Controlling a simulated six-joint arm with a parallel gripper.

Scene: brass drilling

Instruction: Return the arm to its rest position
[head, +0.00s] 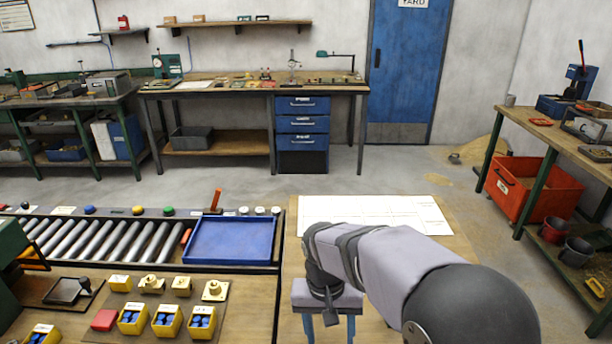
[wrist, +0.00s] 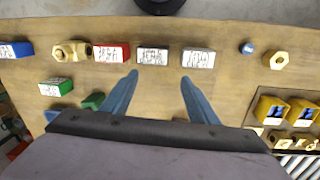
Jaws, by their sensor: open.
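My gripper (head: 330,326) hangs pointing down at the lower middle of the head view, to the right of the workbench with the yellow bins. Its two blue fingers run down to the bottom edge of that view, where the tips are cut off. In the wrist view my gripper (wrist: 160,78) is open, with its fingers spread apart and nothing between them.
A blue tray (head: 232,240) sits beside the rollers (head: 100,240). Yellow bins (head: 166,320) with blue parts stand at the lower left. A white sheet (head: 400,212) lies behind my arm. A red crate (head: 535,188) stands under the right bench. The middle floor is clear.

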